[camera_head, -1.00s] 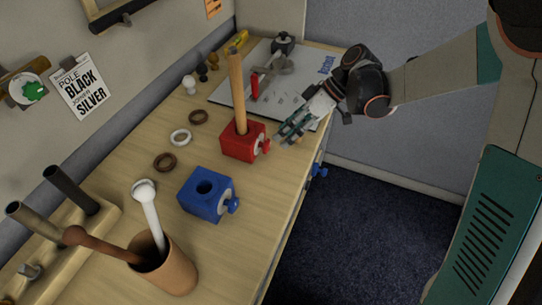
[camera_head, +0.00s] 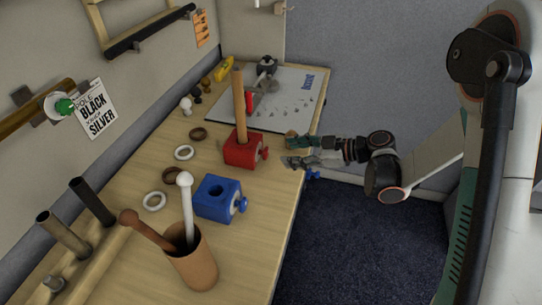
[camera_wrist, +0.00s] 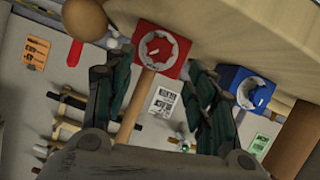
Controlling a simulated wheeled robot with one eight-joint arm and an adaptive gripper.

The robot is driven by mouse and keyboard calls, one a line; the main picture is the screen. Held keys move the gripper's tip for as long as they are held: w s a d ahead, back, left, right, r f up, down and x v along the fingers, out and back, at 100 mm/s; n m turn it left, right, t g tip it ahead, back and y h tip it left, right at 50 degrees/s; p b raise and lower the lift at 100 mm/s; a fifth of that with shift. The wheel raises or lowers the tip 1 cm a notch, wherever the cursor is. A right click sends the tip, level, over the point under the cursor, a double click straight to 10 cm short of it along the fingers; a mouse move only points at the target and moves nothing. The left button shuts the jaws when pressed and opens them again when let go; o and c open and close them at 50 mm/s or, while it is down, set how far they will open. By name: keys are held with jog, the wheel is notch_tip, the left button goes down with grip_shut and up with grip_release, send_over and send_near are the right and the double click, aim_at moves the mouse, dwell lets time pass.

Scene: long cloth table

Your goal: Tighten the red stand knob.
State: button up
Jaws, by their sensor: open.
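The red stand (camera_head: 243,148) is a red block on the wooden table, with a wooden pole (camera_head: 239,105) upright in it. Its red knob (camera_head: 264,153) sticks out of the side facing my arm. My gripper (camera_head: 289,151) is open and empty just right of the knob, its fingers pointing at it and apart from it. In the wrist view the red stand (camera_wrist: 163,65) shows its face with a pale round dial and the red knob (camera_wrist: 157,48), between and beyond my two spread fingers (camera_wrist: 160,75).
A blue stand (camera_head: 212,206) with a blue knob (camera_head: 240,205) sits nearer the front. A brown cup (camera_head: 190,265) holds a white stick and a brown one. Rings lie to the left. A pale board (camera_head: 290,92) lies at the back. The table edge runs below my gripper.

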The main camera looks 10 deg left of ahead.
aim_at(268, 153)
jog(key=b+x, duration=0.2)
jog(key=x, duration=0.6)
jog(key=shift+w+f, duration=0.1)
jog(key=c, duration=1.1)
